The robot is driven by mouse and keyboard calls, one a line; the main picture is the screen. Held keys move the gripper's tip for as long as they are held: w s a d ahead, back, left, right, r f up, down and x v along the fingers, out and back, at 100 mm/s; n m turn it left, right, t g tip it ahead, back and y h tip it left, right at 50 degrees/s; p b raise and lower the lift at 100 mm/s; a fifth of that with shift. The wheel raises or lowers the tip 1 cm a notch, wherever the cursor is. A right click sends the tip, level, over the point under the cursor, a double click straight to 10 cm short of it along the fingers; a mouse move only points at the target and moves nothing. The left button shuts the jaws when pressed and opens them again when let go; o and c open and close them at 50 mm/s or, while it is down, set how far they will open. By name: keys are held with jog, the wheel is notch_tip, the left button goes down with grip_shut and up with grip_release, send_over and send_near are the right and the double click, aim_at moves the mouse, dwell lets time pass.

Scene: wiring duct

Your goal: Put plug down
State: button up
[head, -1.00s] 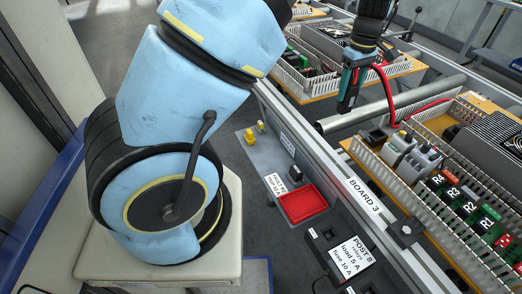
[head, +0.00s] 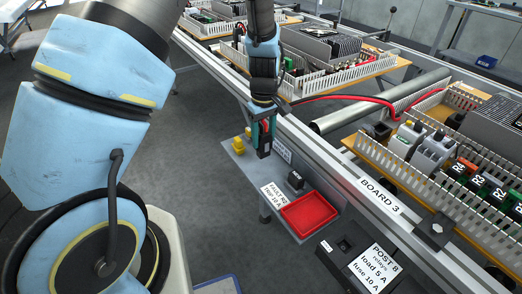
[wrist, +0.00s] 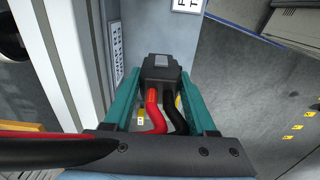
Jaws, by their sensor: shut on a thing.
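The plug (wrist: 160,68) is a dark block with a red and a black cable running back from it. My gripper (wrist: 161,85) is shut on it, with a teal finger on either side. In the head view my gripper (head: 264,150) points down above the grey shelf (head: 250,176) beside the rail. The plug is mostly hidden by the fingers there. A red cable trails from the gripper to the right, over the rail toward board 3. I cannot tell the exact gap between plug and shelf.
On the shelf are yellow pieces (head: 239,145), a white fault label (head: 274,194), a small black block (head: 295,180) and a red tray (head: 309,213). The post 8 panel (head: 372,268) is nearer. A metal rail (head: 325,168) runs alongside, with wiring boards beyond.

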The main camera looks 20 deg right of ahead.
aim_at(264, 147)
jog(key=shift+d+f, duration=0.1)
jog(key=shift+f, duration=2.15)
jog(key=shift+f, duration=0.15)
jog(key=o, duration=1.3)
